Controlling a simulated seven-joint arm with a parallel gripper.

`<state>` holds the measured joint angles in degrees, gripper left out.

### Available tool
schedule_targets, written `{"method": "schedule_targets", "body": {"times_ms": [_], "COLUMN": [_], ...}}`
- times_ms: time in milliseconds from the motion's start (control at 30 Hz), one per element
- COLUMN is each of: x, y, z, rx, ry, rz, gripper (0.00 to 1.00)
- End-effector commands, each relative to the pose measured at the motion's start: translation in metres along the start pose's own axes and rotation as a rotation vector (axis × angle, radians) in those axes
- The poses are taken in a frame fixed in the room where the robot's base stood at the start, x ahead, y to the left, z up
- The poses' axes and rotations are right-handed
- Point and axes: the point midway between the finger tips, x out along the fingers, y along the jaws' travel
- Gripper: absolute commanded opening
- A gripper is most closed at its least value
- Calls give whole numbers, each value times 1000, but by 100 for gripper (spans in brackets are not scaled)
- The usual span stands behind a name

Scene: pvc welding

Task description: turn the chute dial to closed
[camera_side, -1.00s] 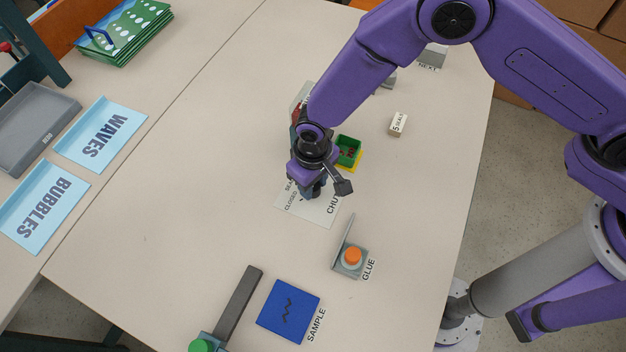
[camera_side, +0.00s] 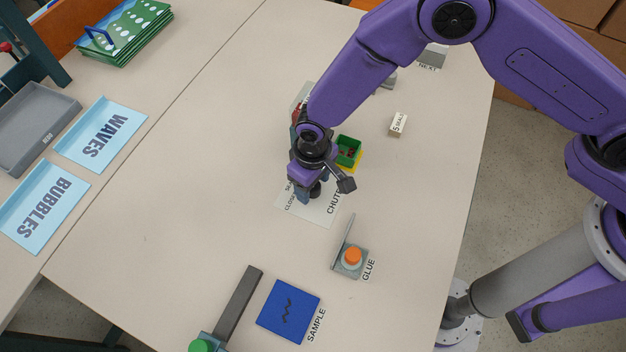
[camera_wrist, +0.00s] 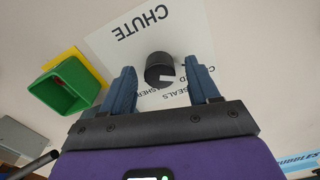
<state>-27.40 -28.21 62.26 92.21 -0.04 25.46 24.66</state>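The chute dial (camera_wrist: 159,68) is a round black knob with a white mark on its lower right edge. It stands on a white card (camera_wrist: 196,38) lettered CHUTE, with SEALS, CLOSED and a partly hidden word below the knob. Which word the mark points at I cannot tell. In the wrist view my gripper (camera_wrist: 163,82) is open, with one blue finger left of the dial and one right. Gaps show between the fingers and the knob. In the side view my gripper (camera_side: 313,188) is low over the card (camera_side: 319,212) and mostly hides the dial.
A green bin on a yellow base (camera_side: 348,152) stands close beside my gripper. The glue station (camera_side: 352,257) with its orange button, the blue sample pad (camera_side: 288,311) and a small white-labelled block (camera_side: 397,124) are nearby. The table left of the card is clear.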

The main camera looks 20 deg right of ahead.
Motion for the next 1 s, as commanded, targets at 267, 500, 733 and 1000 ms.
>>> {"method": "schedule_targets", "body": {"times_ms": [267, 500, 733, 1000], "x": [-8, -48, -96, -148], "y": [0, 0, 0, 0], "z": [0, -1, -1, 0], "rx": [1, 1, 1, 1], "ry": [0, 3, 4, 4], "rz": [0, -2, -2, -2], "gripper": [60, 60, 60, 60]}}
